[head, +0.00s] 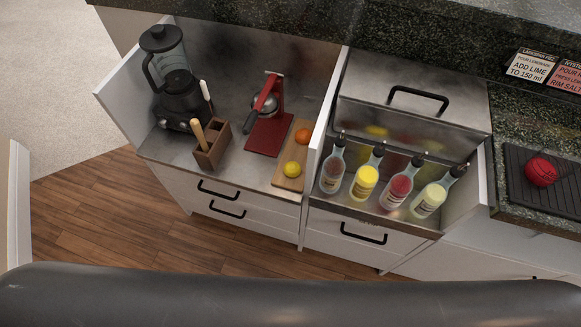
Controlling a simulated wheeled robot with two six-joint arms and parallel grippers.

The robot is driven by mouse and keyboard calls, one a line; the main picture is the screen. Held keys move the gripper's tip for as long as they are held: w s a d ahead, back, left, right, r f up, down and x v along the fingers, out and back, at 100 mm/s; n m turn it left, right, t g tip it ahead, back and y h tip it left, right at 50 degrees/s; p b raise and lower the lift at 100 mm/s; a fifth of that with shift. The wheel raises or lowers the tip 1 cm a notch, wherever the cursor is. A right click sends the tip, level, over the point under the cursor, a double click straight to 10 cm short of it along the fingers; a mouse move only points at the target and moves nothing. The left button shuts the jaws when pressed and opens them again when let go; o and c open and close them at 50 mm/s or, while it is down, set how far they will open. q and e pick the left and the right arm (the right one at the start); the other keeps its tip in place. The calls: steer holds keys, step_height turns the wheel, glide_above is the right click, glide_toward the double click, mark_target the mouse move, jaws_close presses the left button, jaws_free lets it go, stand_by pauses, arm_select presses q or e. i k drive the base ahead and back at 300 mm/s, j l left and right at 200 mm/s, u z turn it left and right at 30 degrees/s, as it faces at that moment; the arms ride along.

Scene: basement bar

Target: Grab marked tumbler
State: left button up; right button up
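I see no thing that I can make out as a tumbler, marked or not, in the head view. A round red thing (541,171) with dark lines sits on a black ribbed mat (519,192) at the right; I cannot tell what it is. Neither of my grippers is in view.
A black blender (178,98), a wooden holder (213,147) with utensils, a red press (268,127) and a board (288,182) with lemon and orange fill the left bay. Several spouted bottles (365,184) stand in the right bay. Two signs (532,66) stand on the dark counter.

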mark_target(557, 160)
steer(key=z, duration=1.7)
steer(key=i+l+u, duration=0.1)
steer(key=u, duration=0.5)
steer(key=i+l+u, duration=0.1)
steer(key=l+u, duration=0.25)
steer(key=l, duration=0.7)
steer(key=l+u, duration=0.35)
steer(key=l, duration=0.7)
